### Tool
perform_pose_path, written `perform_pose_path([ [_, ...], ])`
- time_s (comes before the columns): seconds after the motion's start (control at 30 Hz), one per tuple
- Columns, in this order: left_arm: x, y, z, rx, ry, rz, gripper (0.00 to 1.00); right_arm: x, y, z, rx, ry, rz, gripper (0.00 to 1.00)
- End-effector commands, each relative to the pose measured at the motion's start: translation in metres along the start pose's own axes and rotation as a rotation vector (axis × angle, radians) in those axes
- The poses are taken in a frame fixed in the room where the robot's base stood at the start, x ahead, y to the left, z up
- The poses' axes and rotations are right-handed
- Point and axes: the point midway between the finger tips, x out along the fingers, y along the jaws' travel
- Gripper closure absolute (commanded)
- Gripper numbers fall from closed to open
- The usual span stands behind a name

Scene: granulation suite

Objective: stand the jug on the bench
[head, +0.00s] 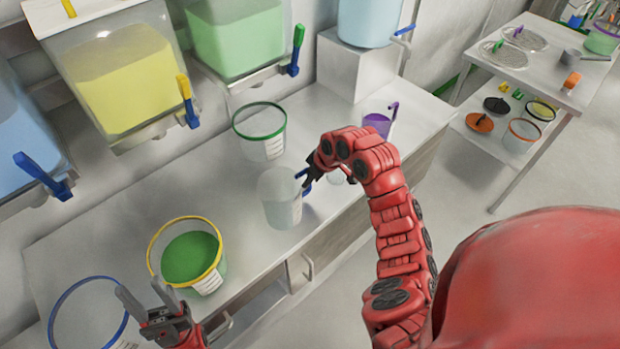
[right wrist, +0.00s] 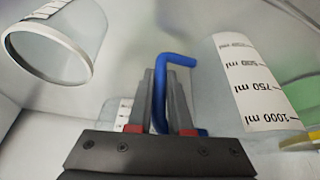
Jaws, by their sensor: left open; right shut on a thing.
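The jug (head: 280,197) is a clear, pale container with a blue handle, over the middle of the bench (head: 235,225). In the right wrist view the jug (right wrist: 215,75) shows a white scale label with millilitre marks. My right gripper (head: 312,180) is shut on the jug's blue handle (right wrist: 165,95), with the fingers on either side of it. The jug looks about upright in the head view. I cannot tell if its base touches the bench. My left gripper (head: 146,298) is open and empty near the bench's front edge.
A green-rimmed clear tub (head: 262,147) stands behind the jug. A yellow-rimmed tub of green material (head: 205,270) and a blue-rimmed tub (head: 90,320) stand left. A purple jug (head: 377,122) stands right. Hoppers with taps, including a yellow one (head: 125,85), overhang the back.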

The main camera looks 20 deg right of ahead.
Motion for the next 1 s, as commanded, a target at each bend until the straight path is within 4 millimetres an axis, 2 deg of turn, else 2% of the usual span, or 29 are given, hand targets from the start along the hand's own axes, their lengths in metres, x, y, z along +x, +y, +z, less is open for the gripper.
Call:
perform_pose_path([
  [0.03, -0.001, 0.0, 0.0, 0.0, 0.0, 0.0, 0.5, 0.001, 0.0, 0.0, 0.0, 0.0, 0.0, 0.77],
  [0.17, 0.0, 0.0, 0.0, 0.0, 0.0, 0.0, 0.5, 0.0, 0.0, 0.0, 0.0, 0.0, 0.0, 0.53],
  [0.43, 0.0, 0.0, 0.0, 0.0, 0.0, 0.0, 0.5, 0.0, 0.0, 0.0, 0.0, 0.0, 0.0, 0.52],
  [0.57, 0.001, 0.0, 0.0, 0.0, 0.0, 0.0, 0.5, -0.006, 0.001, -0.001, 0.002, 0.001, 0.001, 0.52],
  [0.67, -0.003, 0.0, 0.001, 0.0, 0.0, 0.0, 0.5, -0.021, 0.002, -0.002, 0.001, 0.007, 0.003, 0.52],
  [0.87, -0.013, 0.001, 0.002, 0.0, 0.0, 0.0, 0.5, -0.066, 0.003, -0.001, -0.001, 0.007, 0.009, 0.52],
  [0.9, -0.005, 0.0, 0.001, 0.0, 0.0, 0.0, 0.5, -0.079, 0.002, -0.003, -0.001, 0.004, 0.006, 0.52],
  [1.0, -0.001, 0.0, 0.0, 0.0, 0.0, 0.0, 0.5, -0.099, 0.002, -0.002, 0.001, 0.0, 0.005, 0.52],
])
